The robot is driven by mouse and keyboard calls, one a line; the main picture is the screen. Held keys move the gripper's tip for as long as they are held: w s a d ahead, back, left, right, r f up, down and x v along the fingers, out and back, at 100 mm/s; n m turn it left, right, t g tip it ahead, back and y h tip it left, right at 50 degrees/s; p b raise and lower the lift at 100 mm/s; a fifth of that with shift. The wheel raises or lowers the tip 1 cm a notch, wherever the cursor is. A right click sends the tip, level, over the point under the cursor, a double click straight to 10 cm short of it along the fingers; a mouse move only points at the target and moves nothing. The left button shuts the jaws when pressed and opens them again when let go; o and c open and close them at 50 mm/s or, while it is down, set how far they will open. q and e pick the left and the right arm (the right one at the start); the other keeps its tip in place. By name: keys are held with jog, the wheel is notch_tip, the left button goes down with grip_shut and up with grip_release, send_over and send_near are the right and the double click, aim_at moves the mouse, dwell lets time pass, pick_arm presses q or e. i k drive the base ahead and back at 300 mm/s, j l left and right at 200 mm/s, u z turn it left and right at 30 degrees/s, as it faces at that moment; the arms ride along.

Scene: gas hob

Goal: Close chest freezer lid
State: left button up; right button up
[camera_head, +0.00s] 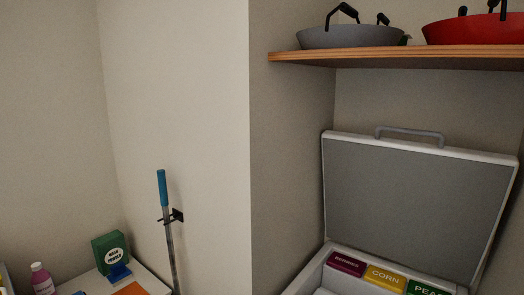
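The chest freezer (308,274) stands at the lower right, cut off by the bottom edge of the view. Its lid (415,205) is raised, standing nearly upright at the back, with a grey inner face and a pale rim. A grey bar handle (410,132) sits on the lid's top edge. Inside the freezer are a dark red box (346,264), a yellow box marked CORN (385,278) and a green box (424,289). Neither of my grippers is in view.
A wooden shelf (400,57) with a grey pan (350,37) and a red pan (478,30) hangs above the lid. A blue-handled pole (166,220) is clipped to the wall. A green box (110,252) and pink bottle (42,281) stand lower left.

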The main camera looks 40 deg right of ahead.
aim_at(438, 209)
jog(key=z, duration=2.25)
